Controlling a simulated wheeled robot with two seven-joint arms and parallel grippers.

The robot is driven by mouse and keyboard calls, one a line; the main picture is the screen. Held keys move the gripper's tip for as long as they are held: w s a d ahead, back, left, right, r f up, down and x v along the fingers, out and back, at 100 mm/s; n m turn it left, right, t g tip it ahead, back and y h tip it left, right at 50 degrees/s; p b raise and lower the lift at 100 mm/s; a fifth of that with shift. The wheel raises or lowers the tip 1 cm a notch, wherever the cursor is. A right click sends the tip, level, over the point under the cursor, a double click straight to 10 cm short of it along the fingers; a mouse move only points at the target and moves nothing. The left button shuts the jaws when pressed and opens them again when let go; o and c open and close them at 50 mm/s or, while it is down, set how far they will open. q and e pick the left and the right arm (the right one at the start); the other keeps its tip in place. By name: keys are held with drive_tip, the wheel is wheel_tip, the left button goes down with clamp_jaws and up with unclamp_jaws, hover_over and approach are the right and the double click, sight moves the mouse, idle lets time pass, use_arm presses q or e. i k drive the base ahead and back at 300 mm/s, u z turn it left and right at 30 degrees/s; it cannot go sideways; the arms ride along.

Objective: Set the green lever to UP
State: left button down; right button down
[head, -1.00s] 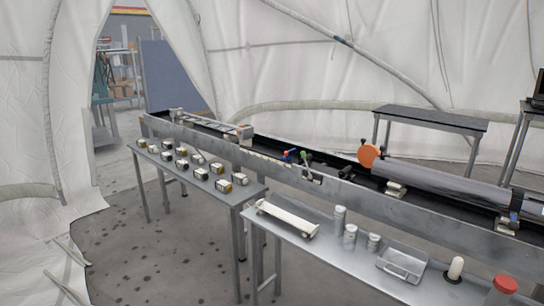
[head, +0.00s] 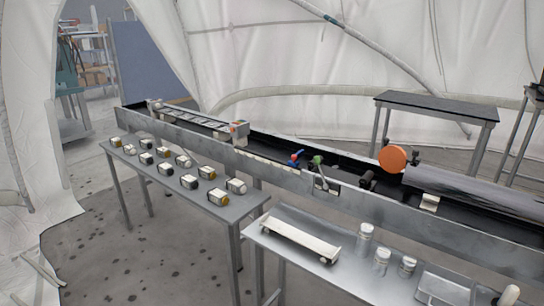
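The green lever (head: 317,161) stands on the long grey trough bench, right of the middle of the head view. Its green handle tops a thin grey stem that slants down to a small plate on the trough's front wall. The lever's labels are too small to read. A blue and red lever or valve (head: 295,157) sits just left of it. Neither of my grippers is in view.
A left table (head: 200,200) holds several small blocks. An orange disc (head: 392,158) is right of the lever. Bare floor shows at the lower left.

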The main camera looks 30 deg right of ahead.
sight(317, 159)
drive_tip(key=z, duration=0.2)
drive_tip(key=i, duration=0.85)
drive_tip(key=z, duration=0.6)
